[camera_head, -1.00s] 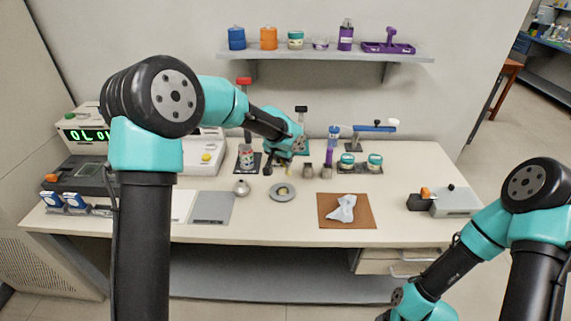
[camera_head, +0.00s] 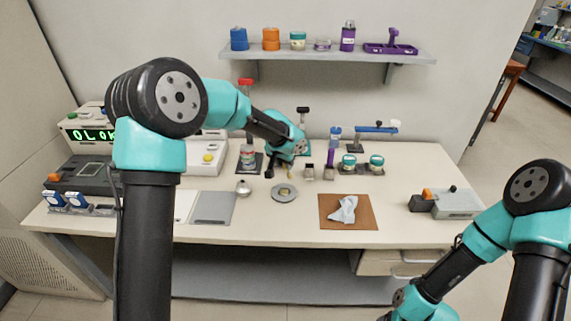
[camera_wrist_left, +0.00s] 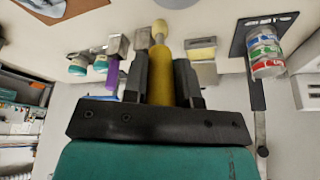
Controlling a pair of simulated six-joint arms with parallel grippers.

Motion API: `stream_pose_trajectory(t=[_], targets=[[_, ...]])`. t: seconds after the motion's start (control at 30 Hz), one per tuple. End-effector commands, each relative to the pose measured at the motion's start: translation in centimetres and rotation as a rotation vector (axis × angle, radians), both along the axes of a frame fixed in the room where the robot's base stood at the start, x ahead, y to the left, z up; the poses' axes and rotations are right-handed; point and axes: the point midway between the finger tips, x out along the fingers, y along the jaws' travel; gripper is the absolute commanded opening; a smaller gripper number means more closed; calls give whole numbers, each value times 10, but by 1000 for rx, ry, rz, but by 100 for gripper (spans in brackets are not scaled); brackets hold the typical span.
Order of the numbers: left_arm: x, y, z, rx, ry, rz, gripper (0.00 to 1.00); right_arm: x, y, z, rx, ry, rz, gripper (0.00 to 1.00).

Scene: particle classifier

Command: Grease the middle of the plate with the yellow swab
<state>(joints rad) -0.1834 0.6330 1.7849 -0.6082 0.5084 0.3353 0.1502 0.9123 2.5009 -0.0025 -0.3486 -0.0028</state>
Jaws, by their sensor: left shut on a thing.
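My left gripper (camera_head: 289,167) is shut on the yellow swab (camera_wrist_left: 161,75), and the swab's pale tip sticks out past the fingers in the left wrist view. In the head view the swab (camera_head: 291,175) is small and partly hidden by the gripper, just behind and above the plate. The plate (camera_head: 275,196) is a grey disc on the table with a small yellowish middle. I cannot tell whether the tip touches it. My right gripper is out of the picture; only the right arm shows at the lower right.
A small metal pot (camera_head: 243,188) stands left of the plate, a striped can (camera_head: 248,157) behind it. A brown mat (camera_head: 328,222) with a crumpled white cloth (camera_head: 346,209) lies to the right. A metal block (camera_head: 309,172), a purple tube (camera_head: 330,158) and lidded jars stand close behind on the right.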

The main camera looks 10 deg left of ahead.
Motion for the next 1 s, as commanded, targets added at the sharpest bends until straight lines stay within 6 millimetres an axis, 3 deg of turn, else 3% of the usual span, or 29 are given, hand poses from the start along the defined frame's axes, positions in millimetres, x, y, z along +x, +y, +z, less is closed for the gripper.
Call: stream_pose_trajectory(t=[0.63, 1.0], targets=[[1, -4, 9, 0, -1, -6, 3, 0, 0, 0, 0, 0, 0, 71], [3, -11, -14, 1, 2, -17, 3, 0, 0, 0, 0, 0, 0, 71]])
